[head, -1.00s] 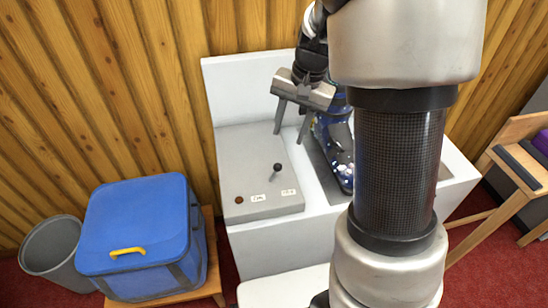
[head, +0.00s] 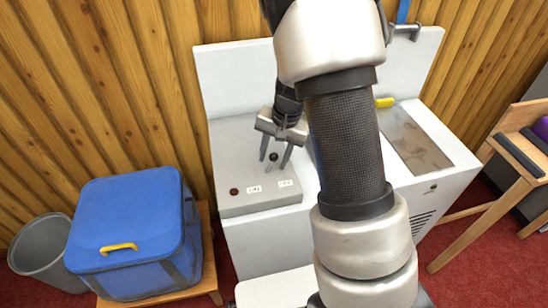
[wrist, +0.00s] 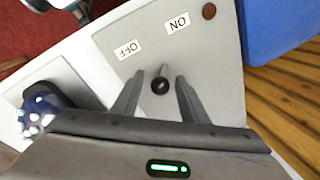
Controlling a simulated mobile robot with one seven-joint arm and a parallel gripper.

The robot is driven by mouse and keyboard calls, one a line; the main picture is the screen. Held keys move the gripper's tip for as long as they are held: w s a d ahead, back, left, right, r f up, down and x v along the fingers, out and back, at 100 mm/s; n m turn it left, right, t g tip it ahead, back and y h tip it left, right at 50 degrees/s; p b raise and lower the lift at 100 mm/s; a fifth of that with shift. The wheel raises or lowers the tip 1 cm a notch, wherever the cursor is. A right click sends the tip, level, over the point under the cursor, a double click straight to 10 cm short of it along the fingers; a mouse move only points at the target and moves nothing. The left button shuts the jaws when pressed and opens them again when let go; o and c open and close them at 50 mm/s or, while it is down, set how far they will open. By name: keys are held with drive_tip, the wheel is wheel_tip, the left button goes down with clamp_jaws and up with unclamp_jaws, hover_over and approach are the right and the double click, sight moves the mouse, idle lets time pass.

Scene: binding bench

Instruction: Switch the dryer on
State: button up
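The dryer (head: 240,120) is a white cabinet with a grey control panel (head: 228,160) on its left. A short lever with a round black knob (head: 273,157) stands on the panel; the knob also shows in the wrist view (wrist: 160,86). In the wrist view an ON label (wrist: 178,22) lies by a brown round spot (wrist: 209,11), and an OFF label (wrist: 130,50) sits closer to the knob. My gripper (head: 275,158) is open above the panel, fingers pointing down. In the wrist view the knob is between the fingers, with gaps; contact is not visible.
A blue patterned boot (wrist: 42,108) stands beside the panel, mostly hidden by my arm in the head view. A blue box (head: 130,220) with a yellow handle is on a wooden stand at left, by a grey bin (head: 45,255). A wooden bench (head: 510,165) stands at right.

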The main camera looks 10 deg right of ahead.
clamp_jaws()
drive_tip(key=shift+r, duration=0.1)
